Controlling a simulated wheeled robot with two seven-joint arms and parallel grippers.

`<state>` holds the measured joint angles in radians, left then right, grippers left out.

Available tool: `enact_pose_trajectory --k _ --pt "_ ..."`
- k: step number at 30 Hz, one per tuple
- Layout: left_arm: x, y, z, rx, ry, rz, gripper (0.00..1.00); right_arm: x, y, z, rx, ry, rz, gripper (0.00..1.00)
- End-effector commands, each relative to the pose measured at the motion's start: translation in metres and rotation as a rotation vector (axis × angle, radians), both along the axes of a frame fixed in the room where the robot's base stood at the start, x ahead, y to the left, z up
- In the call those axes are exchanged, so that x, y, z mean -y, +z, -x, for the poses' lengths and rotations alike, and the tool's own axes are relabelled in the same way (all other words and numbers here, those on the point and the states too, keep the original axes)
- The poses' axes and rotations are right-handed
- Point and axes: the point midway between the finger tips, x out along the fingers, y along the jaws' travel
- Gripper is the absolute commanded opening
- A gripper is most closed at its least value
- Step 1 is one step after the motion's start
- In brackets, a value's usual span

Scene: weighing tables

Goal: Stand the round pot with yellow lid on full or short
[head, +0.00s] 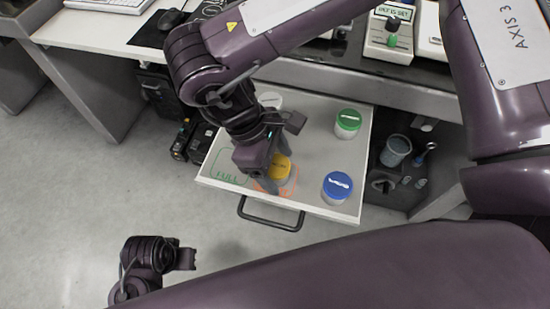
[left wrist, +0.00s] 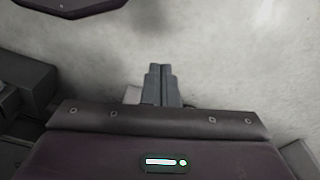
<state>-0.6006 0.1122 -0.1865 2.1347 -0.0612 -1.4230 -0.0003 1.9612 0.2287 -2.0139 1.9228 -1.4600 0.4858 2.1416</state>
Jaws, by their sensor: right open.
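The round pot with the yellow lid (head: 281,168) stands upright in the open pale drawer, near its front edge. It is at an orange-tinted marked patch (head: 289,191), whose label I cannot read. My right gripper (head: 272,172) is open and reaches down at the pot; its fingers partly hide the pot, and I cannot tell if they touch it. A green outlined area with lettering that looks like FULL (head: 228,176) is bare, left of the pot. My left gripper (left wrist: 162,86) is shut and empty over the floor in the left wrist view.
Also in the drawer stand a blue-lidded pot (head: 337,187), a green-lidded pot (head: 348,123) and a white-lidded pot (head: 270,100). The drawer's black handle (head: 270,221) sticks out in front.

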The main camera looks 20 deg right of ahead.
Motion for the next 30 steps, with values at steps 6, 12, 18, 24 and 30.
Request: enact_pose_trajectory --k 6,12,18,24,30 --pt "-0.001 -0.017 -0.003 0.002 0.006 -0.001 0.00 -0.006 0.021 -0.005 0.005 0.002 0.000 0.70" --pt "-0.004 -0.050 -0.005 0.009 0.020 0.001 0.00 -0.020 0.063 -0.015 0.007 0.002 0.001 0.70" --pt "-0.008 -0.081 -0.004 0.019 0.033 0.000 0.00 -0.032 0.096 -0.023 0.005 0.001 0.002 0.70" --pt "-0.011 -0.097 -0.002 0.026 0.039 -0.001 0.00 -0.038 0.112 -0.027 0.002 0.001 0.001 0.70" --pt "-0.011 -0.100 -0.002 0.028 0.040 0.000 0.00 -0.039 0.114 -0.028 -0.001 0.000 -0.001 0.70"
